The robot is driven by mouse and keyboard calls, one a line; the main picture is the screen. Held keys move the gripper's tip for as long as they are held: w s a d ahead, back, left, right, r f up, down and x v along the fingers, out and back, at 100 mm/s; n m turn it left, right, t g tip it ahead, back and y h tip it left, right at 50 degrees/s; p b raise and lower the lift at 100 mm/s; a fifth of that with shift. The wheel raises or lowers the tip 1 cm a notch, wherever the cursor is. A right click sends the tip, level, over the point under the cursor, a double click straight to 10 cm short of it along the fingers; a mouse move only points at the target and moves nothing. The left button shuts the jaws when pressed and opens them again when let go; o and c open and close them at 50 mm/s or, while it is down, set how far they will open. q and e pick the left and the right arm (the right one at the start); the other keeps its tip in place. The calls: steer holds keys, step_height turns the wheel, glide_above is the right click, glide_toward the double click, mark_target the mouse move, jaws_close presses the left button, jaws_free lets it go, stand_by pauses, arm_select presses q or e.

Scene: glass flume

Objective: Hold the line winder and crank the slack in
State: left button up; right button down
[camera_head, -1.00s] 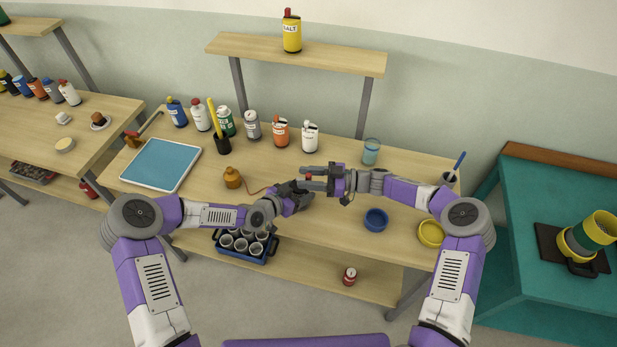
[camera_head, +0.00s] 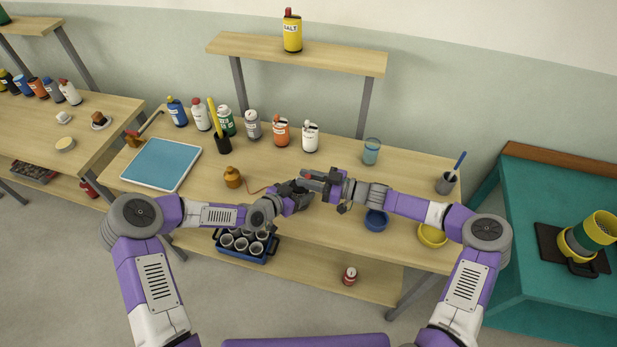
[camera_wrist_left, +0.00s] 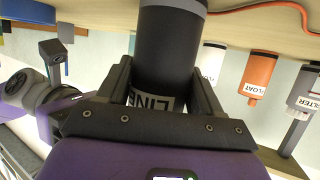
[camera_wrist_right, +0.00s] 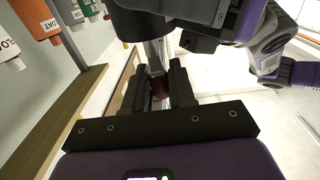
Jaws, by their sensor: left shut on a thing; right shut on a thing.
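The line winder (camera_wrist_left: 165,50) is a dark cylinder with a white LINE label, seen close in the left wrist view. My left gripper (camera_head: 297,193) is shut around it and holds it over the bench's front part. My right gripper (camera_head: 318,178) comes in from the right, just above the left one, and is shut on the winder's dark red crank knob (camera_wrist_right: 159,87). A grey metal crank part (camera_wrist_right: 155,53) shows beyond the knob. An orange line (camera_head: 257,190) runs from the winder side toward a brass-coloured weight (camera_head: 232,178) on the bench. The grippers largely hide the winder in the head view.
Several labelled bottles (camera_head: 281,133) stand along the bench's back. A blue tray (camera_head: 160,165) lies at left. A blue bowl (camera_head: 376,220), a yellow bowl (camera_head: 432,235), a glass (camera_head: 371,151) and a grey cup (camera_head: 446,183) stand at right.

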steer(key=m+t+h, duration=0.2)
steer(key=s+a+m+t+h, duration=0.1)
steer(key=m+t+h, duration=0.1)
steer(key=t, duration=0.1)
steer(key=m+t+h, duration=0.2)
steer(key=shift+s+a+f+t, duration=0.2)
steer(key=shift+s+a+t, duration=0.05)
steer(key=shift+t, duration=0.15)
steer(key=shift+w+d+m+t, duration=0.1)
steer(key=shift+m+t, duration=0.2)
steer(key=shift+m, duration=0.2)
steer(key=shift+h, duration=0.3)
steer(key=c, duration=1.1)
jaws_free()
steer(key=shift+d+r, duration=0.1)
steer(key=shift+r, duration=0.05)
steer(key=shift+o, duration=0.2)
steer(key=v, duration=1.2)
